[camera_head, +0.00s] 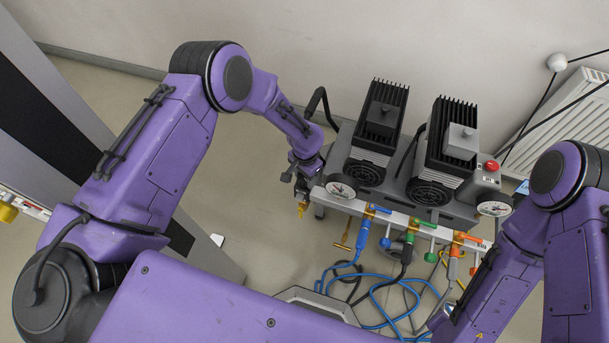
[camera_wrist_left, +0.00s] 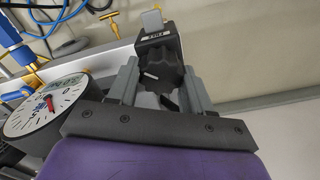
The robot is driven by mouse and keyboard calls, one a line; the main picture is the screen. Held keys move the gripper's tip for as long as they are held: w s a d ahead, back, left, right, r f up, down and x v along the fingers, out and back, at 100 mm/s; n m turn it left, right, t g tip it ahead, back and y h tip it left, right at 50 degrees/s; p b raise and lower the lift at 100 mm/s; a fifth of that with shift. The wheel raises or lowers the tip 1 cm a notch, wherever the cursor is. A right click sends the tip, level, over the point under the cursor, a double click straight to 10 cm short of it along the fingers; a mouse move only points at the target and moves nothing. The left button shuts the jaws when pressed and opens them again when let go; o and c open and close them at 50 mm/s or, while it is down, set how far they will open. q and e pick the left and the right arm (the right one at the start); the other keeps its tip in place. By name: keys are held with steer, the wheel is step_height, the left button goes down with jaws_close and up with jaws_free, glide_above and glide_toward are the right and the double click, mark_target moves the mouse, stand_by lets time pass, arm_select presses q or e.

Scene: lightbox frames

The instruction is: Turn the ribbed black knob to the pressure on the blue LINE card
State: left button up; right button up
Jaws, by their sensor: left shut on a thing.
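In the left wrist view, the ribbed black knob (camera_wrist_left: 168,78) sits below a black block with a small white label (camera_wrist_left: 155,36). A short white mark shows on the knob. My left gripper (camera_wrist_left: 160,68) is shut on the knob, with one grey finger on each side. In the head view, my left gripper (camera_head: 305,188) is at the left end of the white rail, and the knob is hard to make out there. A round white gauge (camera_wrist_left: 45,107) with a red needle is beside the gripper; its reading is unclear. I cannot identify the blue LINE card.
Two black finned pumps (camera_head: 380,125) stand behind the white rail (camera_head: 400,215). Blue, green and orange fittings line the rail, with blue hoses (camera_head: 375,285) below. A second gauge (camera_head: 494,209) and a red button (camera_head: 491,166) are at right. Bare floor lies left of the rail.

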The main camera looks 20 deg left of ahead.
mark_target(304, 177)
arm_select(q)
steer(key=m, duration=0.5)
steer(key=shift+s, duration=0.15)
steer(key=shift+m+b, duration=0.3)
steer(key=shift+m, duration=2.1)
steer(key=o, duration=1)
steer(key=shift+c, duration=0.2)
steer(key=shift+r, duration=0.1)
step_height(304, 177, up, 10)
steer(key=shift+r+p, duration=0.15)
steer(key=shift+p, duration=0.25)
